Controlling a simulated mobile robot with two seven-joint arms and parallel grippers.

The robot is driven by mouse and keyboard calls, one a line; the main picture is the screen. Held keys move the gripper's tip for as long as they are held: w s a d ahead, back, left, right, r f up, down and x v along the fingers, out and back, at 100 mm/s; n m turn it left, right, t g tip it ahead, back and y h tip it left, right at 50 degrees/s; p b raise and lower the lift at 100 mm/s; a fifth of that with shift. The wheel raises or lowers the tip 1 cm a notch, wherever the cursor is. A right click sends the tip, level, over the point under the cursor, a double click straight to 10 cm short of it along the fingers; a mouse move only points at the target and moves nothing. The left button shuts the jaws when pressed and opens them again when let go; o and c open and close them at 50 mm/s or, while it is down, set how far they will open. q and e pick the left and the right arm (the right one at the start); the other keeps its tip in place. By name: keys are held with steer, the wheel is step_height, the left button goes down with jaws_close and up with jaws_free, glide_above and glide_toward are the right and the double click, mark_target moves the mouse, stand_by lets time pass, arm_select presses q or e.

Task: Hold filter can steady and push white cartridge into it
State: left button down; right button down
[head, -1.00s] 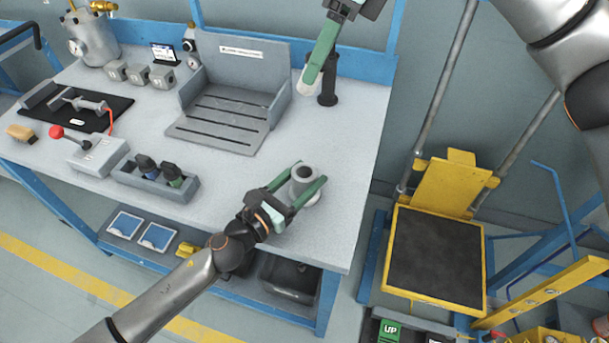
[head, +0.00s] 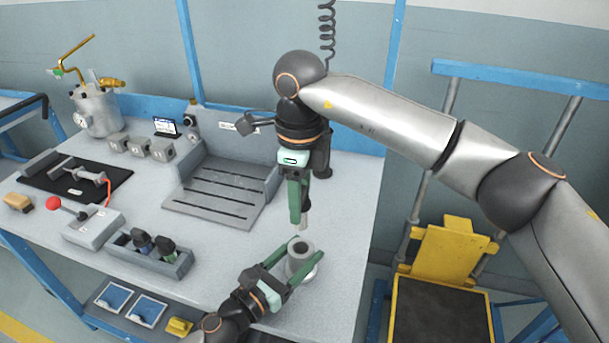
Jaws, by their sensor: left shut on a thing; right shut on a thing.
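The grey filter can (head: 300,262) stands upright on the right front of the bench, with its round top opening facing up. My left gripper (head: 308,246) is shut on it, one green finger on each side. My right gripper (head: 298,219) points down just behind and above the can in the head view. It is shut on the white cartridge (head: 303,221), of which only a small pale lower part shows below the fingers. The cartridge appears apart from the can; the exact height between them is hard to tell.
A grey slotted tray (head: 215,203) stands behind and left of the can. A dark holder with bottles (head: 150,258) is at the front left. A black post (head: 322,160) stands behind my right gripper. The bench surface right of the can is clear.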

steer(key=shift+f, duration=0.1)
stand_by(0.3)
steer(key=shift+f, duration=2.5)
steer(key=shift+f, duration=2.25)
stand_by(1.6)
steer(key=shift+r, duration=0.3)
stand_by(1.0)
